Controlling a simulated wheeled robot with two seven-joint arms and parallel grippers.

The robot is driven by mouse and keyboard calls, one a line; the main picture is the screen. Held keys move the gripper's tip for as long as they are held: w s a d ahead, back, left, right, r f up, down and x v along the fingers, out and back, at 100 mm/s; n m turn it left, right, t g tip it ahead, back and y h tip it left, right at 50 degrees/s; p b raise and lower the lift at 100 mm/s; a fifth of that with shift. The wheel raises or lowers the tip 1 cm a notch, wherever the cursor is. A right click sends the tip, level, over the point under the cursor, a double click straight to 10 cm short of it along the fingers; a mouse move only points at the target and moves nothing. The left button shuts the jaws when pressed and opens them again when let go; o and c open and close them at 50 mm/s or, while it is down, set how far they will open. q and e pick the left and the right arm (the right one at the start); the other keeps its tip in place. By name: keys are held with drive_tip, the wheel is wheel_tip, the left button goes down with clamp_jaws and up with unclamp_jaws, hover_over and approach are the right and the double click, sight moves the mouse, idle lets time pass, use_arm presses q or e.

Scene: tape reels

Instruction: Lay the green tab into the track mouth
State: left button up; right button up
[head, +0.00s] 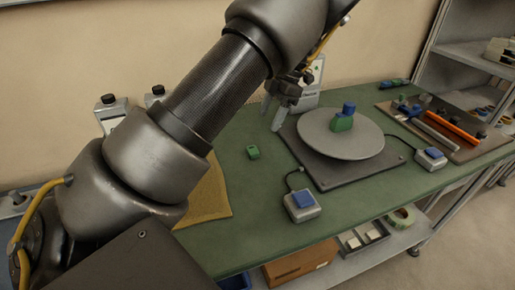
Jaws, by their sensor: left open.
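My left gripper (272,119) points down, open and empty, at the left edge of the round grey turntable (320,147). A small green piece (253,152) lies on the green table to the lower left of the gripper, apart from it. Another green piece (342,124) with a blue block (349,108) on or behind it stands on the turntable. I cannot tell which green piece is the tab. A board (469,152) at the right carries an orange bar (447,126) and a grey bar; I cannot make out a track mouth. My right gripper is not in view.
Two pedestals with blue buttons stand on the table, one in front (302,205) and one at right (431,158), with cables. A yellow mat (208,199) is partly hidden by my left arm. Shelves (478,53) stand at the back right. The front table strip is mostly clear.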

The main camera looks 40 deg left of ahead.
use_arm(q)
approach(254, 149)
drive_tip(key=shift+s+d+f, duration=0.1)
drive_tip(key=shift+f, duration=0.5)
drive_tip(key=shift+s+d+f, duration=0.1)
drive_tip(key=shift+f, duration=0.45)
drive_tip(key=shift+s+a+f, duration=0.15)
drive_tip(key=shift+a+f, duration=0.05)
drive_tip(key=shift+f, duration=0.1)
drive_tip(key=shift+s+a+f, duration=0.1)
drive_tip(key=shift+s+f, duration=0.2)
drive_tip(key=x, duration=0.4)
drive_tip(key=shift+s+a+f, duration=0.1)
drive_tip(key=shift+a+f, duration=0.05)
drive_tip(key=shift+a, duration=0.05)
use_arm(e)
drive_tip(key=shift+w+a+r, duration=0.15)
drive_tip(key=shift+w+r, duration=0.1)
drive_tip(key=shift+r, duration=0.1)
use_arm(q)
drive_tip(key=c, duration=1.1)
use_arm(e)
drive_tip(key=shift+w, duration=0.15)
use_arm(q)
drive_tip(key=shift+c, duration=0.2)
